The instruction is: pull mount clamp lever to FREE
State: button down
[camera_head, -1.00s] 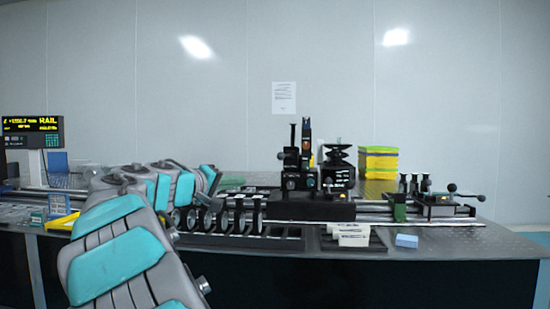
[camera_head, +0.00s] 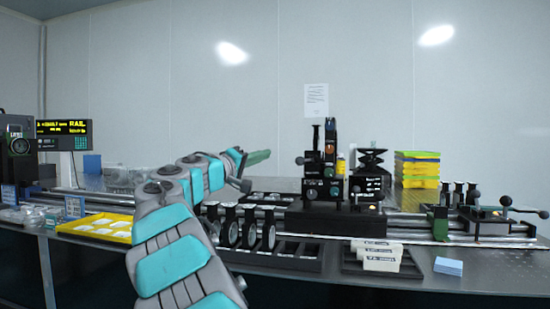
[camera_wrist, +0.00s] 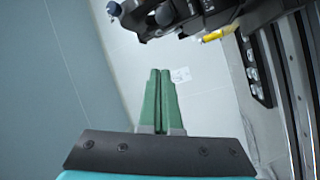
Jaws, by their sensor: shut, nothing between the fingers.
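My gripper (camera_head: 259,157) is shut and empty, with its green fingers pointing right over the table, left of the tall black optical mount (camera_head: 322,190). The green fingers also show closed together in the wrist view (camera_wrist: 159,75). The mount stands on the rail and has several knobs, including a dark ball knob (camera_head: 300,161) on its left side. Dark parts with round knobs (camera_wrist: 163,16) show at the top of the wrist view, apart from the fingertips. Ball-ended levers (camera_head: 506,201) stand on a carriage at the far right. I cannot tell which one is the clamp lever, and no FREE marking is readable.
A row of round optics (camera_head: 249,230) stands in front of the rail below my gripper. A yellow tray (camera_head: 118,238) lies left, white blocks (camera_head: 378,264) and a blue block (camera_head: 448,266) in front. Stacked yellow-green trays (camera_head: 417,182) stand behind.

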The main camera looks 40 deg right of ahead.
aim_at(304, 161)
jog(key=p+x, duration=0.1)
jog(key=x, duration=0.8)
jog(key=shift+s+a+f, duration=0.1)
jog(key=shift+s+f, duration=0.45)
jog(key=shift+s, duration=0.3)
jog(key=shift+s+f, duration=0.55)
jog(key=shift+s, duration=0.25)
jog(key=shift+b, duration=0.4)
jog(key=shift+s+n+t+b, duration=0.25)
jog(key=shift+n+t+b, duration=0.05)
jog(key=shift+t+b, duration=0.2)
